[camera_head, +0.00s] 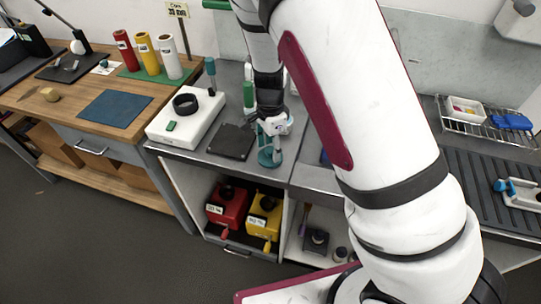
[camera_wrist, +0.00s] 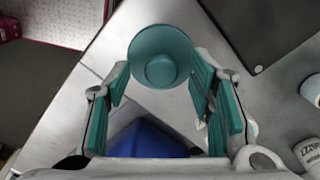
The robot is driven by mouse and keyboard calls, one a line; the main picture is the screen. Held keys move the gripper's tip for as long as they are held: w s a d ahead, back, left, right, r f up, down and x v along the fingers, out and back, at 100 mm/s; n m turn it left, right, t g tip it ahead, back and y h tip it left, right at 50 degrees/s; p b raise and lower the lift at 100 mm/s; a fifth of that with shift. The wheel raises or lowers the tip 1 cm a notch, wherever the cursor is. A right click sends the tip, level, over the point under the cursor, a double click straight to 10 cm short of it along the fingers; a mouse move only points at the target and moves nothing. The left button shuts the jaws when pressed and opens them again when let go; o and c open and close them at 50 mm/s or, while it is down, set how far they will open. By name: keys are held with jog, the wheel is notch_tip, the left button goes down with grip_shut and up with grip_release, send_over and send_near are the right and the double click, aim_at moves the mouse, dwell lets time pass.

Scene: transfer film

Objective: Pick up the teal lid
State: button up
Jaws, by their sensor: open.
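The teal lid (camera_wrist: 161,42) is a round disc with a round knob in its middle. In the wrist view it sits at the top centre, between and just beyond my gripper's fingertips (camera_wrist: 160,82). The teal fingers are spread, one on each side of it, and I cannot tell whether they touch it. In the head view the lid (camera_head: 268,159) lies on the grey counter near its front edge, directly below my gripper (camera_head: 272,140), which partly hides it. My gripper is open and holds nothing.
A dark square plate (camera_head: 232,142) and a white box with a black ring (camera_head: 186,118) stand left of the lid. A blue thing (camera_wrist: 145,138) lies under my gripper in the wrist view. White cups (camera_wrist: 312,88) are at the right. Red and yellow containers (camera_head: 227,204) fill the shelf below.

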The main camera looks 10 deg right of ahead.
jog(key=shift+w+f, duration=0.1)
jog(key=shift+f, duration=0.75)
jog(key=shift+c, duration=0.3)
jog(key=c, duration=0.9)
jog(key=shift+r, duration=0.1)
